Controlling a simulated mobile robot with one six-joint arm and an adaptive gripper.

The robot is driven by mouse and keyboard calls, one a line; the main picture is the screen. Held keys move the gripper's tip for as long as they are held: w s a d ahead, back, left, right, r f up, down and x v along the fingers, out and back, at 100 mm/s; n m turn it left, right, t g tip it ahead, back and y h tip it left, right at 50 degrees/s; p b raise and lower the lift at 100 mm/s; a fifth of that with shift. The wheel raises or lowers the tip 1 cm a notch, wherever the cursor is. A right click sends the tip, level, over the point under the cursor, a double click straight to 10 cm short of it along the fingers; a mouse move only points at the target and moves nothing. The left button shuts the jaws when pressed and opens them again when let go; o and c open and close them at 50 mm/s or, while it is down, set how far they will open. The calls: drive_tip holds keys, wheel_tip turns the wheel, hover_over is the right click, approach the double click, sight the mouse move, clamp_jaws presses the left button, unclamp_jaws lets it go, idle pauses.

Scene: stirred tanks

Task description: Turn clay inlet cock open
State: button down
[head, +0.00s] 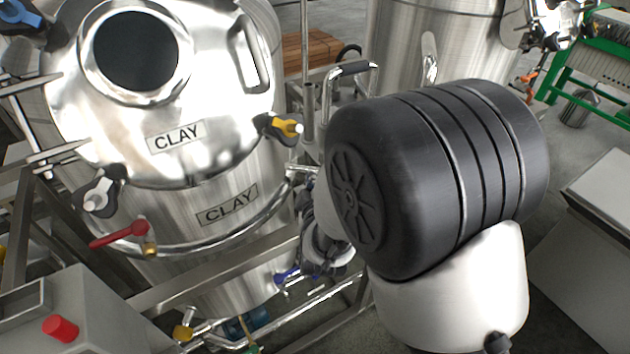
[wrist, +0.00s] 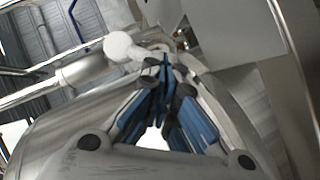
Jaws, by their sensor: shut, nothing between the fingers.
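The steel tank marked CLAY (head: 225,245) fills the left of the head view. A red-handled cock (head: 118,234) sits on its lower left side. A blue lever (head: 287,274) shows on the pipework low on the tank's right. No label tells me which one is the clay inlet cock. My gripper (wrist: 165,65) is shut and empty, its blue-padded fingers together at the tips in the wrist view. In the head view it is partly hidden behind my arm, close to the tank's right side. A pale round knob (wrist: 120,45) shows beside the fingertips; I cannot tell whether they touch.
Yellow (head: 287,127) and black clamps ring the tank lid. A steel frame rail (head: 215,275) crosses in front of the tank. A grey control box with a red button (head: 60,328) stands at the lower left. Another steel tank (head: 400,50) is behind my arm.

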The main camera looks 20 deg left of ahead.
drive_tip(key=b, duration=0.1)
drive_tip(key=f+n+t+b, duration=0.1)
drive_tip(key=shift+w+d+f+b, duration=0.1)
drive_tip(key=shift+w+f+b, duration=0.1)
drive_tip(key=shift+f+b, duration=0.15)
drive_tip(key=shift+w+d+f+n+t+b, duration=0.2)
drive_tip(key=shift+n+t+b, duration=0.25)
drive_tip(key=shift+b, duration=0.15)
drive_tip(key=shift+w+d+f+n+t+b, duration=0.1)
drive_tip(key=shift+w+n+t+b, duration=0.05)
drive_tip(key=shift+n+t+b, duration=0.4)
drive_tip(key=shift+w+d+f+b, duration=0.1)
drive_tip(key=shift+w+d+b, duration=0.05)
drive_tip(key=shift+b, duration=0.3)
